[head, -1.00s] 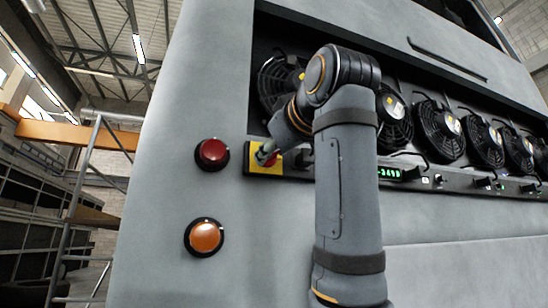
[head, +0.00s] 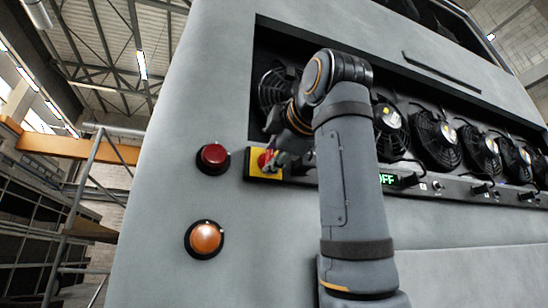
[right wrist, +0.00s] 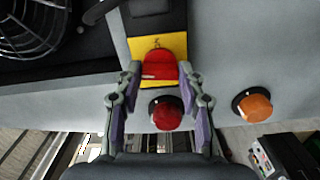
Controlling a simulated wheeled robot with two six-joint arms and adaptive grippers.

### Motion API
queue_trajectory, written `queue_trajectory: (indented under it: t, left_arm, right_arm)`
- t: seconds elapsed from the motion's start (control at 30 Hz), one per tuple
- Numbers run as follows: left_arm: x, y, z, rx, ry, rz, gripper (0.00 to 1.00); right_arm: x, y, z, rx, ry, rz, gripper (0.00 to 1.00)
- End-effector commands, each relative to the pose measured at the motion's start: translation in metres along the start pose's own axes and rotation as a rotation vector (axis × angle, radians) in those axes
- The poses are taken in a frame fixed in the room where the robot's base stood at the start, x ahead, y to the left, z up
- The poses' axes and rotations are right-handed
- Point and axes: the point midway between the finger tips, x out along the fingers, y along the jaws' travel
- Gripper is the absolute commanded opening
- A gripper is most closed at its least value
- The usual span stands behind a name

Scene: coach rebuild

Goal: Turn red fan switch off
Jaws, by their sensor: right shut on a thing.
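The red fan switch is a red knob (head: 263,160) on a yellow plate (head: 264,176) at the left end of the fan panel. My right gripper (head: 274,156) is at the knob and partly covers it. In the right wrist view the red knob (right wrist: 160,67) sits between the fingertips of my right gripper (right wrist: 160,71), which is shut on it, with the yellow plate (right wrist: 174,43) behind. A green display (head: 387,180) on the panel reads "OFF", its left part hidden by my right arm. My left gripper is not in view.
A round dark red button (head: 213,158) lies left of the yellow plate, with an orange button (head: 204,238) below it. Several black fans (head: 436,138) sit in the recess to the right. A ladder frame (head: 76,207) stands at the left.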

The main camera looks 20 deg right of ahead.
Motion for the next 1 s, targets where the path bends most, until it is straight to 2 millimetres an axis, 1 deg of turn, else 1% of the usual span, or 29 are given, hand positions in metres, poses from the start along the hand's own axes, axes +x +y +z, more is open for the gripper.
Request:
queue_trajectory:
  t: [0.1, 0.3, 0.87, 0.9, 1.0]
  left_arm:
    - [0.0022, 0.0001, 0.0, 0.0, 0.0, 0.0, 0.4]
    - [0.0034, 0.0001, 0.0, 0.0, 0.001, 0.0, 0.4]
    - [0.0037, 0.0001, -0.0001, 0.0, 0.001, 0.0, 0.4]
    - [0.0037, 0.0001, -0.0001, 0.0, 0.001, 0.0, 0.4]
    - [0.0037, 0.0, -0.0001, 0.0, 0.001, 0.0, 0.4]
  right_arm:
    - [-0.0001, -0.0012, 0.0, -0.06, 0.0, -0.002, 0.08]
    - [0.0002, -0.0011, 0.0, -0.126, 0.0, -0.003, 0.08]
    - [0.0005, -0.0014, -0.0001, -0.157, 0.0, -0.005, 0.08]
    - [0.0005, -0.0014, -0.0001, -0.157, 0.0, -0.005, 0.41]
    - [0.0004, -0.0012, -0.0002, -0.156, 0.0, -0.004, 0.54]
